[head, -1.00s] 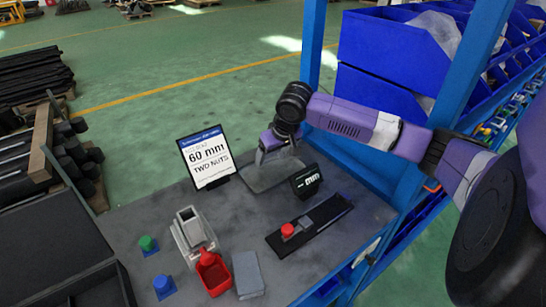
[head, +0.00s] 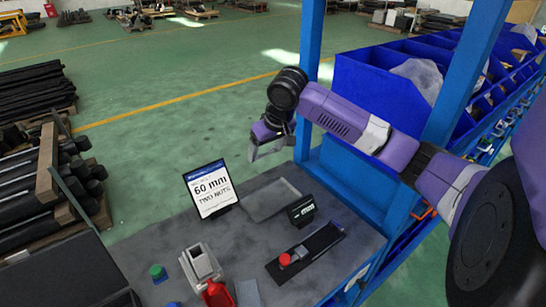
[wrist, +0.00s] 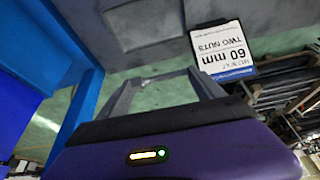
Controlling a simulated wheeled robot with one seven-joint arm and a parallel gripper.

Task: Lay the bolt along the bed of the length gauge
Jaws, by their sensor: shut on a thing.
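My gripper (head: 268,150) is raised in the air above the far edge of the table, over the grey tray side. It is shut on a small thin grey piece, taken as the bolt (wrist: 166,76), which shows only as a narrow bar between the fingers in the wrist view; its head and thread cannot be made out. The length gauge (head: 322,243) lies on the table, lower and to the right of the gripper. It has a long dark bed, a red knob (head: 285,260) on a grey block, and a small black display (head: 301,210) behind it.
A shallow grey tray (head: 272,200) lies behind the gauge. A sign reading 60 mm, two nuts (head: 210,190) stands left of it. A grey holder (head: 200,263), a red bin (head: 217,294) and a green knob (head: 156,272) are nearer. Blue posts and bins (head: 385,95) border the right.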

